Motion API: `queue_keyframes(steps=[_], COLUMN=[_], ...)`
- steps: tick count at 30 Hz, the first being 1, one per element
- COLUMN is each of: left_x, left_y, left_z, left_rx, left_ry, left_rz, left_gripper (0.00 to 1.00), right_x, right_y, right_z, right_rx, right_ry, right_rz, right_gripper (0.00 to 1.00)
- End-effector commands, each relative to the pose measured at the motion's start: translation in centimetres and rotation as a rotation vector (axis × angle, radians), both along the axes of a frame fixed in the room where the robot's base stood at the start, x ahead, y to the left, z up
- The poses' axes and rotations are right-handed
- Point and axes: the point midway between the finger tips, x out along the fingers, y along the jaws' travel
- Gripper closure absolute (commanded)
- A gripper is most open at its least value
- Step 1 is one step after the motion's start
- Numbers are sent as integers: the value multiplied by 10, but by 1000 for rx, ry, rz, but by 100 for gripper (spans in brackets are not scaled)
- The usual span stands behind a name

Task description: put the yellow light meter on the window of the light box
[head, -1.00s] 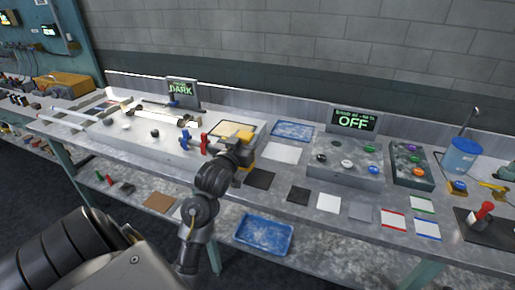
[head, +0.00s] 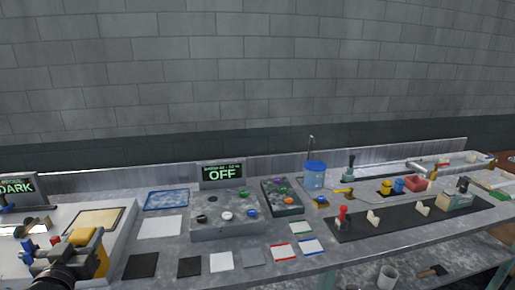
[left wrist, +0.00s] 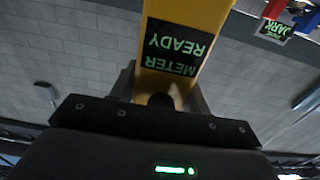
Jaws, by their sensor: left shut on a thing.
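The yellow light meter (head: 99,260) is in my left gripper (head: 74,256) at the lower left of the head view. In the left wrist view the meter (left wrist: 190,25) stands out between the jaws (left wrist: 165,85), and its screen reads METER READY, upside down. The light box (head: 118,240) is the pale low box at the left edge. A tan, dark-framed panel, apparently its window (head: 93,221), lies on its top. The meter shows in front of this panel; I cannot tell whether it touches the box. The box's sign (head: 16,188) reads DARK. My right gripper is out of view.
Blue and red clamp-like parts (head: 27,248) stand left of the gripper. A grey button box (head: 238,222) with a sign reading OFF (head: 222,174) stands to the right. Flat mats (head: 141,265) lie along the bench front. A blue cup (head: 314,175) stands further right.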

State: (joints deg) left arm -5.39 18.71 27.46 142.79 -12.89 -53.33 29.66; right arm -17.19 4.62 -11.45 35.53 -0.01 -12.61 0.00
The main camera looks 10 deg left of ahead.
Motion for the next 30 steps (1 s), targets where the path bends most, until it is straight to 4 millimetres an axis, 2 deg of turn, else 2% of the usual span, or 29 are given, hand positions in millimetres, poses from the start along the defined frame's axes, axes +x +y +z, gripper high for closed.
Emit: queue_keyframes(steps=[4,8,14,18,21,25,30], left_x=[2,11,23,26,24,22,19], left_y=[-2,-28,-96,-157,-193,-225,-239], left_z=[7,-1,-32,-53,-63,-70,-73], left_rx=[4,-7,-13,-14,-10,-4,-1], left_ry=[-1,0,1,0,0,0,0], left_rz=[-8,-53,-153,-228,-273,-317,-336], left_gripper=[80,80,80,80,80,80,80], right_x=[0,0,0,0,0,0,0], right_y=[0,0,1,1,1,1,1], right_z=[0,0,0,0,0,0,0], right_rx=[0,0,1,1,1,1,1], right_ry=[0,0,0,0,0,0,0], right_rz=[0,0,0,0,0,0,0], right_gripper=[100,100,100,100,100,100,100])
